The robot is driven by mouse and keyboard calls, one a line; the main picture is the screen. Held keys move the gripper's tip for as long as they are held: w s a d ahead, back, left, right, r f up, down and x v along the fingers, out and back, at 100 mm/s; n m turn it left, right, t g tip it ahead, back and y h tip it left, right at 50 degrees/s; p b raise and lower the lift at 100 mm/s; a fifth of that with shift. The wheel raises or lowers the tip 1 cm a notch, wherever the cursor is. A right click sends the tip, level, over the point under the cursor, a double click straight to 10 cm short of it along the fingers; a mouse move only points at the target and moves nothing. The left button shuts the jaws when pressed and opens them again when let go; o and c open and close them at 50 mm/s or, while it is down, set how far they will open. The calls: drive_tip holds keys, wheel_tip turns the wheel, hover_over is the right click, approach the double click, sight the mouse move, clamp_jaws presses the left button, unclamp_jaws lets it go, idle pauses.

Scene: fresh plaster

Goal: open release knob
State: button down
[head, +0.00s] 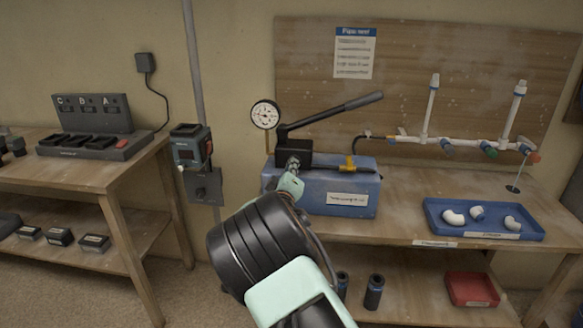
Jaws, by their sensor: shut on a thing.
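A blue test pump (352,193) with a black block on top stands on the wooden bench, with a long black lever (335,110) and a round white gauge (265,115). The release knob (294,163) is a small grey metal part at the front of the black block. My gripper (291,178) reaches up to it from below and is shut on it. My black and pale green wrist hides the fingertips in part and the pump's lower left corner. How far the knob is turned cannot be seen.
A blue tray (520,232) of white fittings sits at right. A charger rack (95,145) stands on the left bench.

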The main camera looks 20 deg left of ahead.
idle(0.4)
drive_tip(key=c, duration=2)
unclamp_jaws()
drive_tip(key=v, duration=1.2)
drive_tip(key=shift+s, duration=0.1)
